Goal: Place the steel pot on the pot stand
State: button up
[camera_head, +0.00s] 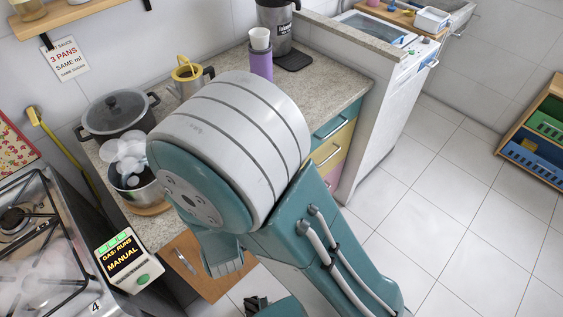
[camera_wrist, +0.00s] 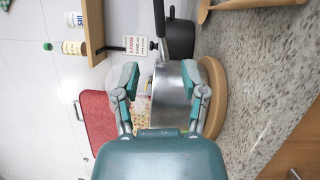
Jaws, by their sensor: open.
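The steel pot (camera_head: 143,188) is at the counter's front left, with white steam puffs over it. In the wrist view, which is turned sideways, the pot (camera_wrist: 178,92) appears to sit on a round wooden pot stand (camera_wrist: 216,95); the stand's edge also shows under it in the head view (camera_head: 150,210). A long black handle (camera_wrist: 160,20) extends from the pot. My gripper (camera_wrist: 168,77) is open, its fingers on opposite sides of the pot's outline. I cannot tell whether they touch it. In the head view my arm hides most of the gripper.
A lidded dark pot (camera_head: 117,115) stands behind the steel pot. A gas stove (camera_head: 45,240) is at the left, beside a lit panel reading "MANUAL" (camera_head: 125,257). A yellow-handled steel jug (camera_head: 188,78) and a purple cup (camera_head: 261,65) stand farther back.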

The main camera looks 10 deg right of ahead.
jog(key=w+d+r+m+g, duration=0.2)
jog(key=d+r+m+g, duration=0.55)
jog(key=d+m, duration=0.3)
jog(key=s+d+r+m+g+h, duration=0.2)
jog(key=s+d+m, duration=0.3)
jog(key=s+d, duration=0.2)
jog(key=s+d+r+m+g+h, duration=0.1)
jog(key=s+d+r+m+g, duration=0.2)
jog(key=s+d+m, duration=0.3)
jog(key=s+d, duration=0.1)
jog(key=s, duration=0.3)
jog(key=shift+r+h, duration=0.35)
jog(key=shift+h, duration=0.05)
